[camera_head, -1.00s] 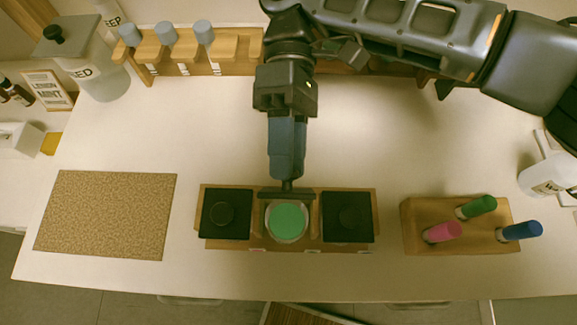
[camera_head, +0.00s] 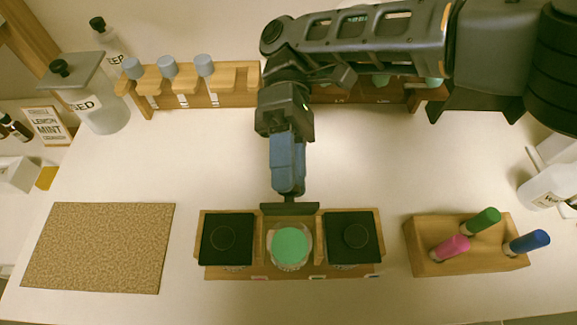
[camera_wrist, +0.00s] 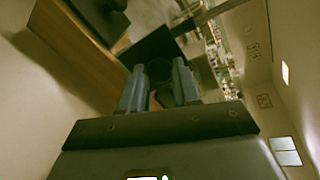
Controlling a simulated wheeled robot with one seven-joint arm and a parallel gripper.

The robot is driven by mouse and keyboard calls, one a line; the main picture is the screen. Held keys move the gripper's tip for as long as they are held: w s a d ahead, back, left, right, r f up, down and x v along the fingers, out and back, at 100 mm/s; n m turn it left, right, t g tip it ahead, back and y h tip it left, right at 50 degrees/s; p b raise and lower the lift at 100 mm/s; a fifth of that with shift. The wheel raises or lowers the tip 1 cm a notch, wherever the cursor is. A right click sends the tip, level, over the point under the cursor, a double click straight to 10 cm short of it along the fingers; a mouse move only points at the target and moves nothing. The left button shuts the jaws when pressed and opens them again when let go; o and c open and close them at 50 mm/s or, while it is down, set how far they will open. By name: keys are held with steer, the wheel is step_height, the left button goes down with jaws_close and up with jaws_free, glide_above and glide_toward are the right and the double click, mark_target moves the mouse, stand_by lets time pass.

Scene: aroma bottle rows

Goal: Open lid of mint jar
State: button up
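The mint jar is probably the middle jar (camera_head: 291,247) in the wooden box, its round mouth open to green contents in the head view. A dark bar (camera_head: 305,209), likely its lid seen nearly edge-on, stands behind the mouth. My gripper (camera_head: 289,190) is just behind this bar and points down toward it. A small dark piece, perhaps the knob, joins them. In the wrist view my gripper's two blue-grey fingers (camera_wrist: 159,75) are apart, with a dark surface (camera_wrist: 150,45) beyond the tips. Whether they grip the knob is unclear.
Jars with shut black lids, the left lid (camera_head: 217,251) and right lid (camera_head: 364,251), flank the open jar. A cork mat (camera_head: 97,247) lies left. A wooden stand (camera_head: 440,263) with coloured vials is right. A wooden rack (camera_head: 222,99) is behind. Table between is clear.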

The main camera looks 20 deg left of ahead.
steer(key=o, duration=0.5)
steer(key=shift+c, duration=0.2)
steer(key=s+d+r+b, duration=0.1)
steer(key=d+r, duration=1)
steer(key=shift+s+d, duration=0.3)
